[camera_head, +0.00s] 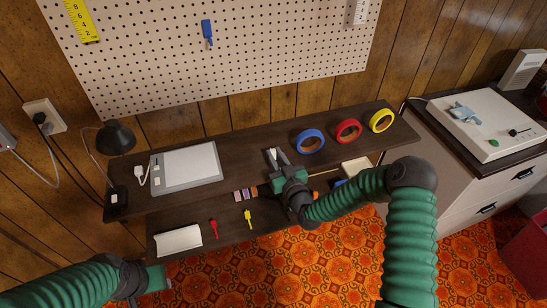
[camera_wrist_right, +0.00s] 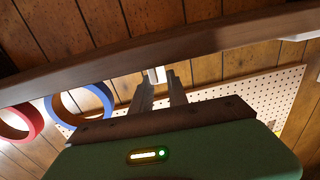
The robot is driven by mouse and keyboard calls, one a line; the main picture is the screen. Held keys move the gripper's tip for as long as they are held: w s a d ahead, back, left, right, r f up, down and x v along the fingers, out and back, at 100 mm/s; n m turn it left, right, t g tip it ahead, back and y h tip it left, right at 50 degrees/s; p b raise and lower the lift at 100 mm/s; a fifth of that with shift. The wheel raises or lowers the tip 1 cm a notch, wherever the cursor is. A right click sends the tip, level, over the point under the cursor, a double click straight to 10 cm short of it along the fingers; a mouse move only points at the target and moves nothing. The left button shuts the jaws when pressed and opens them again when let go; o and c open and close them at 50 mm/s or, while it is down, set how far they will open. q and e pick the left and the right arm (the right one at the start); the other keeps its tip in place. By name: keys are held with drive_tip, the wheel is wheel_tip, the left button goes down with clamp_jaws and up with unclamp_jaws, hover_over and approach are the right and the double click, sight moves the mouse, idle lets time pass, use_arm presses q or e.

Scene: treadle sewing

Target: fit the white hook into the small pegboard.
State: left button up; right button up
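My right gripper (camera_head: 273,156) is over the upper dark shelf, its fingers pointing toward the wall. In the right wrist view its fingertips (camera_wrist_right: 160,85) are close around a small white piece (camera_wrist_right: 157,75), which looks like the white hook; most of it is hidden. A flat white board with a grey frame (camera_head: 187,166) lies on the shelf to the left, apart from the gripper. I cannot tell whether it is the small pegboard; no holes show on it. My left gripper (camera_head: 155,281) is low at the lower left, away from the shelves; its fingers are unclear.
A large pegboard (camera_head: 250,75) with a blue item (camera_head: 207,32) hangs on the wall. Blue (camera_head: 310,141), red (camera_head: 348,131) and yellow (camera_head: 382,121) rings lie right of the gripper. A black lamp (camera_head: 115,138) and a small white object (camera_head: 140,175) are left.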

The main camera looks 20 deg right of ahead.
clamp_jaws()
